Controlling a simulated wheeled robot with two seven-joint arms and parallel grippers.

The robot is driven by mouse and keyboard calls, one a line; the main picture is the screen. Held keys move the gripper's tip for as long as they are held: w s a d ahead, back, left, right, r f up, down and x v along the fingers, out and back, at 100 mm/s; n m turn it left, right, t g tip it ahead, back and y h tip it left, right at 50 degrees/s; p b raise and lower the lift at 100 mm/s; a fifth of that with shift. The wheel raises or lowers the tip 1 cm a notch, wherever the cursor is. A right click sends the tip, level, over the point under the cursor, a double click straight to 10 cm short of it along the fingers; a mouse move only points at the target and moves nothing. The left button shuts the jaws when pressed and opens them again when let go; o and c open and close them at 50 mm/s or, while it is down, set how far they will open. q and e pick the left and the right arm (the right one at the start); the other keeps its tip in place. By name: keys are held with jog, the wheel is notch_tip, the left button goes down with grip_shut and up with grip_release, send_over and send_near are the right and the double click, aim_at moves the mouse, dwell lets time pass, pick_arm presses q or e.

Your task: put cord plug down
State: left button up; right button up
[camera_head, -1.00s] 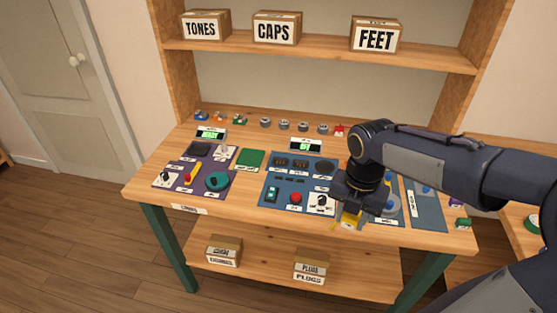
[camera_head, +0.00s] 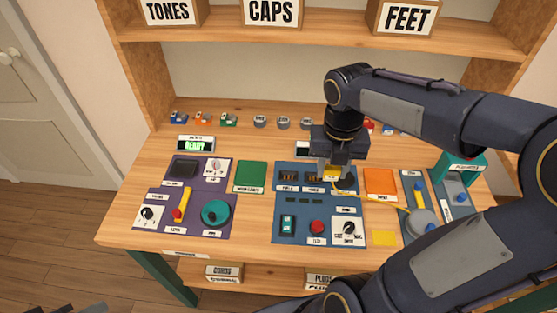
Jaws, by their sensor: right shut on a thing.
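My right gripper (camera_head: 333,178) points down over the upper part of the blue middle panel (camera_head: 265,208). It is shut on a yellow cord plug (camera_head: 331,174), close to the panel's upper row of sockets (camera_head: 288,177). The jaws hide most of the plug, and I cannot tell whether it touches the panel. A thin yellow cord (camera_head: 385,204) runs from there to the right. A dark piece at the bottom left edge may be my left gripper (camera_head: 84,308); its jaws cannot be made out.
A purple panel (camera_head: 207,215) lies left, with a green pad (camera_head: 250,177) beside it. An orange pad (camera_head: 380,183), a yellow pad (camera_head: 384,238) and blue-grey panels (camera_head: 456,194) lie right. Small parts line the back. My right arm covers the right front. Bare wood shows at front left.

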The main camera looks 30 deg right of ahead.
jog(key=w+a+f, duration=0.1)
jog(key=w+f, duration=0.2)
jog(key=w, duration=0.1)
jog(key=w+a+f, duration=0.1)
jog(key=w+f, duration=0.2)
jog(key=w, duration=0.1)
jog(key=w+a+f+p, duration=0.1)
jog(key=w+f, duration=0.2)
jog(key=w, duration=0.2)
jog(key=shift+f, duration=0.15)
jog(key=shift+w+f, duration=0.15)
jog(key=shift+f, duration=1.7)
